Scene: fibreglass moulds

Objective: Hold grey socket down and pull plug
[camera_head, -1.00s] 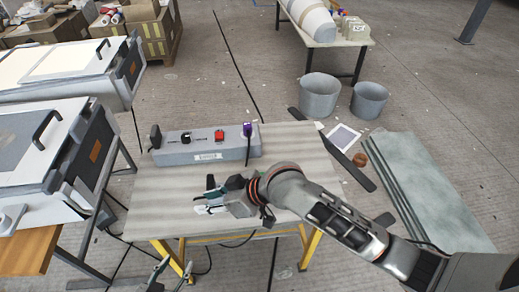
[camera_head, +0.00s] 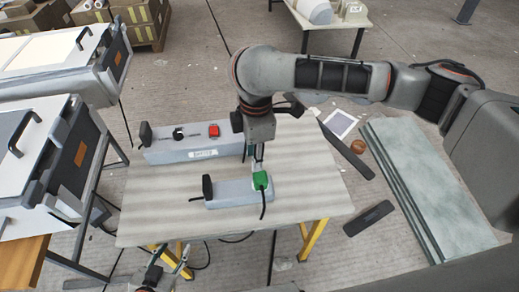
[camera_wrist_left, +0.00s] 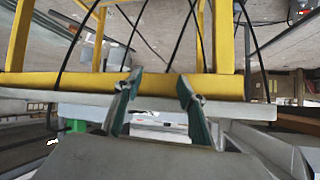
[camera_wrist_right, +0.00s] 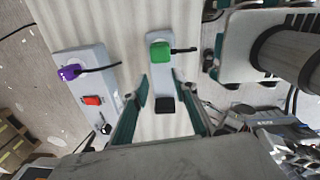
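The grey socket (camera_head: 232,193) is a small bar lying on the table, with a black block at its left end. A green plug (camera_head: 261,181) sits in its right end, with a black cord trailing forward. In the right wrist view the green plug (camera_wrist_right: 160,51) and grey socket (camera_wrist_right: 162,80) lie beyond my open fingers. My right gripper (camera_head: 257,160) is above and just behind the green plug, apparently empty. My left gripper (camera_head: 168,266) is low at the table's front left edge. In the left wrist view its fingers (camera_wrist_left: 157,85) are open and empty, facing the yellow trestle.
A larger grey box (camera_head: 190,151) with a red switch (camera_head: 213,130) stands behind the socket; its purple plug (camera_wrist_right: 68,72) shows in the right wrist view. The table (camera_head: 310,185) is clear at right. Moulds (camera_head: 60,150) stand left; green-grey sheets (camera_head: 430,180) lie right.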

